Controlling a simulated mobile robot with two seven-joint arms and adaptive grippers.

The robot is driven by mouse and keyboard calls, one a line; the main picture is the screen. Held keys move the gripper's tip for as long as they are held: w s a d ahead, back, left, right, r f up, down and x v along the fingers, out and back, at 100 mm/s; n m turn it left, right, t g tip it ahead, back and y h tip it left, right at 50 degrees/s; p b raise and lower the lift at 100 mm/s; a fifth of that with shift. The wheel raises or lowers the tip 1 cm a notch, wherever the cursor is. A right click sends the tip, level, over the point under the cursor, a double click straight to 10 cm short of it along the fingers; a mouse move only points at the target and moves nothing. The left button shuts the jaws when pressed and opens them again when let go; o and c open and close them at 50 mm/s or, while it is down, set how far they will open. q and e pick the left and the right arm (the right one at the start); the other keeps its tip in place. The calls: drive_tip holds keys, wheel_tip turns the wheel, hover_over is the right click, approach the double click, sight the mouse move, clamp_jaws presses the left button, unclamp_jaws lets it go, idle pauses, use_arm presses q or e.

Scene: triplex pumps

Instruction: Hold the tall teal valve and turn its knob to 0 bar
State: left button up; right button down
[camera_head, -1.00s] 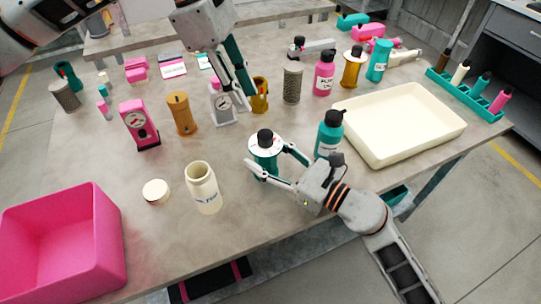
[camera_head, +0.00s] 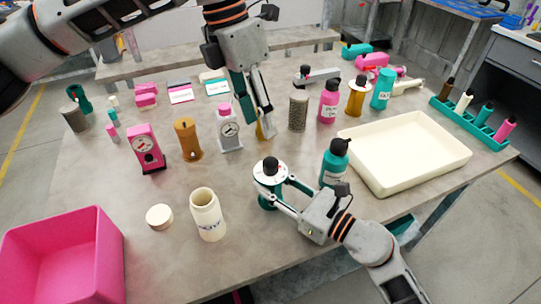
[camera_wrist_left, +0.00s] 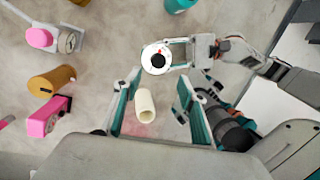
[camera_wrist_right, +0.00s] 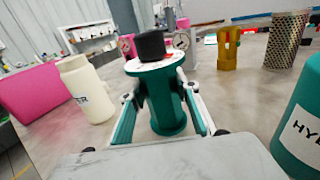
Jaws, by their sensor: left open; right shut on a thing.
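The tall teal valve (camera_head: 267,197) stands on the table, with a white dial and a black knob (camera_head: 270,167) on top. In the right wrist view the teal body (camera_wrist_right: 166,105) is upright between the fingers of my right gripper (camera_wrist_right: 160,95), which is shut on it below the dial. In the left wrist view the black knob (camera_wrist_left: 157,60) shows from above, with a red mark beside it on the dial. My left gripper (camera_head: 264,130) is open and empty, pointing down behind the valve in the head view, apart from it.
A cream bottle (camera_head: 207,216) and a round lid (camera_head: 159,216) are left of the valve. A teal bottle (camera_head: 333,165) stands close on its right, before a cream tray (camera_head: 372,178). Gauges and a mustard cylinder (camera_head: 187,141) stand behind left. A pink bin (camera_head: 62,265) is front left.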

sight(270, 161)
use_arm(q)
drive_tip(key=f+n, duration=0.3)
drive_tip(key=n, duration=0.3)
drive_tip(key=d+f+n+y, duration=0.1)
drive_tip(key=f+n, duration=0.2)
drive_tip(key=n, duration=0.3)
drive_tip(key=d+f+n+y, duration=0.1)
drive_tip(key=f+n, duration=0.3)
drive_tip(key=n, duration=0.2)
drive_tip(key=shift+s+d+t, duration=0.2)
drive_tip(key=shift+s+t, duration=0.15)
drive_tip(key=shift+t, duration=0.05)
drive_tip(key=c, duration=1.1)
